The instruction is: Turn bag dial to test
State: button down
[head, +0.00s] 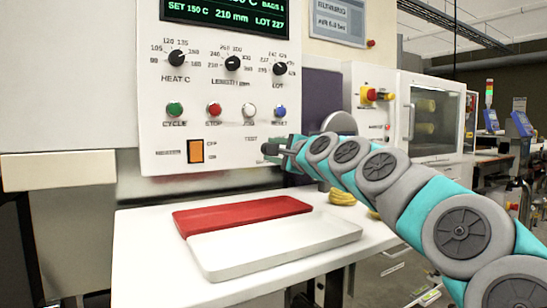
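The control panel (155,95) fills the upper middle of the head view. A printed TEST label (250,138) is on its lower right part. My gripper (272,149) is at the panel just to the right of and below that label.
Above are HEAT (176,58), LENGTH (232,63) and LOT (279,69) knobs, and several round buttons. An orange rocker switch (196,151) sits lower left. Below, a red tray (240,212) and a white tray (275,244) stand on a white table (150,262). Yellow fruit-like items (342,196) lie behind.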

jog(key=shift+f+n+b, duration=0.1)
jog(key=shift+n+b, duration=1.6)
jog(key=shift+n, duration=1.1)
jog(key=shift+c, duration=2.2)
grip_release()
jog(key=v, duration=0.7)
jog(key=shift+s+d, duration=0.25)
jog(key=shift+s, duration=0.05)
